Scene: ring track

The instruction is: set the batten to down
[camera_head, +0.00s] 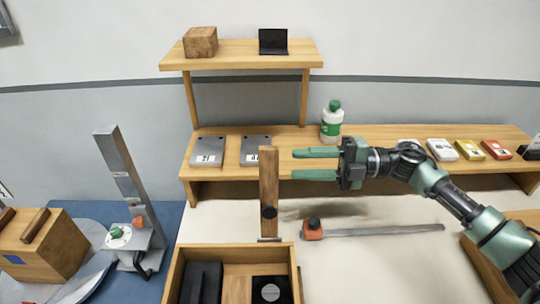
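The batten (268,178) is a narrow wooden board standing upright at the back edge of an open wooden box (222,250), with a black knob (268,211) on its lower half. My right gripper (316,163) has green fingers pointing left toward the batten's upper part. The fingers are apart with nothing visible between them. Their tips appear a little to the right of the batten; the depth between them is hard to tell. My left gripper is not in view.
A bar clamp (380,230) with an orange end lies right of the batten. Behind stands a wooden shelf (225,172) with labelled grey plates, a green-capped bottle (331,121) and small coloured boxes. A grey post (130,185) and wooden block (45,245) stand at left.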

